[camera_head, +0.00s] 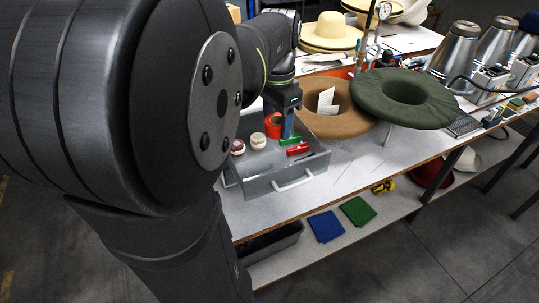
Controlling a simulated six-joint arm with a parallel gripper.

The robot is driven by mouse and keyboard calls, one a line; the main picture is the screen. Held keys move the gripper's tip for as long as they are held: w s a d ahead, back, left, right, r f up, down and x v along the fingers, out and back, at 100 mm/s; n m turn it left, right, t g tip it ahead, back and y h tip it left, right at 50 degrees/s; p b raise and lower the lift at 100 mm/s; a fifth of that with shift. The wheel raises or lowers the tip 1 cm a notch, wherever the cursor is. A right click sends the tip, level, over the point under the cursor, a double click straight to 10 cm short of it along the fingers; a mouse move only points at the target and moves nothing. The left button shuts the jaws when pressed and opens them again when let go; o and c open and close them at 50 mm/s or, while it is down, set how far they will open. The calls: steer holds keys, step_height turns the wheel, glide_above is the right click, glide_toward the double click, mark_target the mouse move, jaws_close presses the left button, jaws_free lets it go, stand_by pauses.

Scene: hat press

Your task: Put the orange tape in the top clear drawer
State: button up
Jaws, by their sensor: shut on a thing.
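The orange tape (272,122) is a red-orange roll, upright over the back part of an open drawer. My gripper (285,132) points down at the roll's right side and is shut on it. The drawer (314,164) is grey and looks partly clear, with a pale handle on its front. It is pulled out towards the table's front edge. I cannot tell whether the tape touches the drawer's floor. My arm hides the drawer's left part and whatever is behind it.
Two pale tape rolls (258,141), a green item (289,141) and a red item (298,150) lie in the drawer. A brown hat (340,122) and a green hat (405,97) are to the right. Metal cylinders (455,50) stand farther right. The tabletop (370,165) in front is clear.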

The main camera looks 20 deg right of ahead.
steer(key=shift+s+a+f, duration=0.25)
steer(key=shift+s+f, duration=0.05)
steer(key=shift+s, duration=0.1)
glide_toward(276, 158)
steer(key=s, duration=0.1)
steer(key=s+a+f, duration=0.1)
steer(key=s, duration=0.1)
steer(key=shift+a+f, duration=0.3)
steer(key=shift+f, duration=2.4)
steer(key=shift+f, duration=0.1)
steer(key=o, duration=0.6)
steer(key=shift+o, duration=0.4)
steer(key=shift+w, duration=0.1)
step_height(276, 158, up, 12)
steer(key=shift+r, duration=0.15)
